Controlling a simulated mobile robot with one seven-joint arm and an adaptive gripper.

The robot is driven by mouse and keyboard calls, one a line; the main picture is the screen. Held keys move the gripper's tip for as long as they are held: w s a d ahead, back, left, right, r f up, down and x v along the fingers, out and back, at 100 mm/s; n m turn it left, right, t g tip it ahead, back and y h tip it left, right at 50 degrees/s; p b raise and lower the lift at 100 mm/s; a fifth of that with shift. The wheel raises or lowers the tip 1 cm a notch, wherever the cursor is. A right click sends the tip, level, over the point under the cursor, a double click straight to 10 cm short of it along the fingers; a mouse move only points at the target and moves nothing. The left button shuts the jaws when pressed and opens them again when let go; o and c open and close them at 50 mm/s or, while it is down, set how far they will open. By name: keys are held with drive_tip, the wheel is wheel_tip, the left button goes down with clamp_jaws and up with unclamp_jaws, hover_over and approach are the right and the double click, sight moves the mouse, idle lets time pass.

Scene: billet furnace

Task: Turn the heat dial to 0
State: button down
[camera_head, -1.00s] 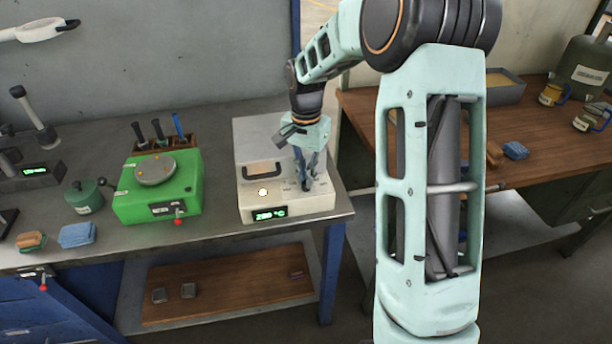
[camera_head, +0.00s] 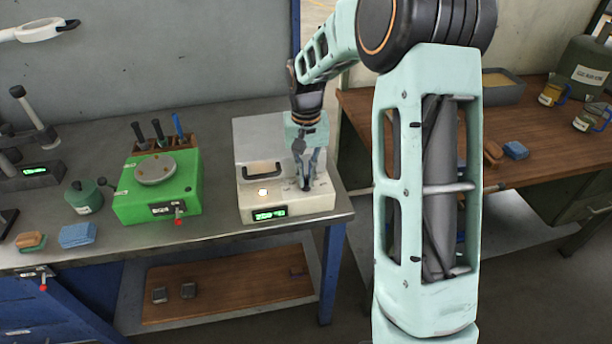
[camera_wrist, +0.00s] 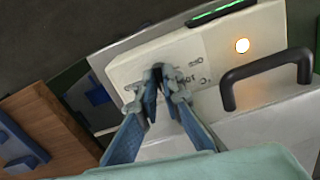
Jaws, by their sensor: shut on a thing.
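The billet furnace (camera_head: 252,202) is a white box on the grey bench, with a black handle (camera_head: 262,169), a lit round lamp (camera_head: 263,192) and a green display (camera_head: 269,213) too small to read surely. My gripper (camera_head: 306,186) points down at the right part of its top. In the wrist view, the fingertips (camera_wrist: 158,72) are closed together around a small dark part at the panel, which I take to be the heat dial. The fingers hide most of it, so its setting cannot be seen. Small marks (camera_wrist: 200,70) surround that spot on the panel.
A green device (camera_head: 185,190) with a round plate stands to the left, with a tool rack (camera_head: 165,145) behind it. A green pot (camera_head: 84,198) and sponges (camera_head: 77,235) lie farther left. A wooden table (camera_head: 365,110) stands at the right. Bench in front of the furnace is narrow.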

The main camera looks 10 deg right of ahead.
drive_tip(key=n, duration=0.5)
drive_tip(key=shift+r+n, duration=0.1)
drive_tip(key=shift+n, duration=0.2)
drive_tip(key=n+p, duration=0.1)
drive_tip(key=n, duration=0.3)
drive_tip(key=shift+w, duration=0.1)
drive_tip(key=n+p, duration=0.1)
drive_tip(key=n, duration=0.3)
drive_tip(key=shift+n, duration=0.4)
drive_tip(key=shift+n+p, duration=0.5)
drive_tip(key=shift+n, duration=0.9)
drive_tip(key=c, duration=2.1)
unclamp_jaws()
